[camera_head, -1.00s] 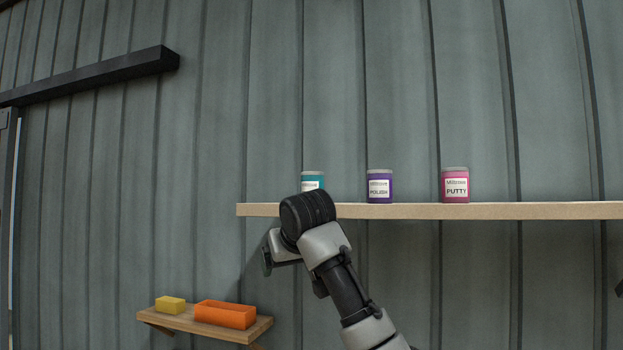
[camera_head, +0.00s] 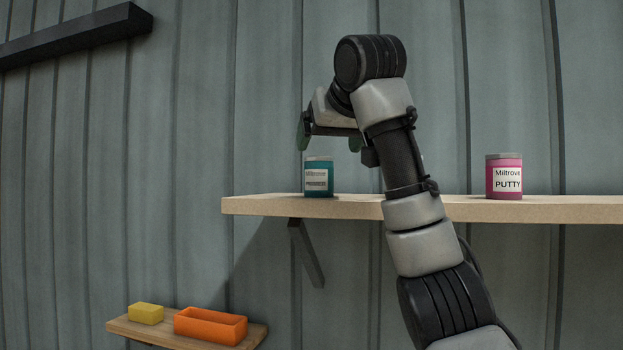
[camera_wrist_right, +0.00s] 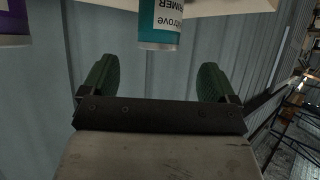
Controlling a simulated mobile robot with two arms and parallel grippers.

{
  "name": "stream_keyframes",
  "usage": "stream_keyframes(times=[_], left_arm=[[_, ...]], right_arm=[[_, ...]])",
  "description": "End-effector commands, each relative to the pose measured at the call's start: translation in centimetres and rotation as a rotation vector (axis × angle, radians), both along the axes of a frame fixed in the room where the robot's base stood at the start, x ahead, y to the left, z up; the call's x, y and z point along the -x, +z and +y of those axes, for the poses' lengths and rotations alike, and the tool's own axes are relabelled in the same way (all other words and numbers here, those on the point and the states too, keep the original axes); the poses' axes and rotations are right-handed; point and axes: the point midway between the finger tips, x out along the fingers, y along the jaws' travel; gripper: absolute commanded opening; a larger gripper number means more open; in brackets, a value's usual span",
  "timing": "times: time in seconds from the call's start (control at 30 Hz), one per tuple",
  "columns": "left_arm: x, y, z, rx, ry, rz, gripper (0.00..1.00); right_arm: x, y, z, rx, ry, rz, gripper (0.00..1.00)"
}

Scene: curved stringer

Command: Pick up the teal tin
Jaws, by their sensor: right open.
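The teal tin (camera_head: 318,178) stands upright near the left end of the wooden shelf (camera_head: 260,206), with a white label and a pale lid. My right gripper (camera_head: 329,140) is open and empty, its green fingers pointing down just above the tin's level in the head view. In the right wrist view the teal tin (camera_wrist_right: 160,22) appears upside down at the top. It lies beyond the gap between the open fingers (camera_wrist_right: 155,82), not between them. My left gripper is in neither view.
A pink putty tin (camera_head: 504,177) stands further right on the shelf. A purple tin (camera_wrist_right: 14,20) shows in the wrist view; my arm hides it in the head view. A lower shelf (camera_head: 150,330) holds a yellow block (camera_head: 146,313) and an orange tray (camera_head: 210,338).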

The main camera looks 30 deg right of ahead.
Motion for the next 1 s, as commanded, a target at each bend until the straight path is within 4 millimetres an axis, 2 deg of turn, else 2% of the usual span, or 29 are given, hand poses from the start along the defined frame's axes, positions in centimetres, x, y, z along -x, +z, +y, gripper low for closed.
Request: stream_keyframes(times=[0.2,0.37,0.5,0.7,0.8,1.0], left_arm=[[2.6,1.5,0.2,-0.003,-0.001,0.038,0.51],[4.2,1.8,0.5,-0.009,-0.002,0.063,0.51],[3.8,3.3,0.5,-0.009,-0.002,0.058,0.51],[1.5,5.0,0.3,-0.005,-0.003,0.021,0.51],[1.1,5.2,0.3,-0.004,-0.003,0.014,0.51],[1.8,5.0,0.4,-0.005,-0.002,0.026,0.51]], right_arm=[[-2.9,-1.5,-0.9,0.001,-0.001,0.002,0.89],[-3.9,-2.2,-1.1,0.000,-0.001,0.001,0.89],[-5.2,-2.9,-1.7,0.002,-0.002,0.006,0.89],[-7.4,-4.5,-2.4,0.001,0.000,0.002,0.89],[-7.8,-4.9,-2.5,0.001,0.000,0.001,0.89],[-7.9,-5.1,-2.5,0.000,0.001,0.000,0.89]])
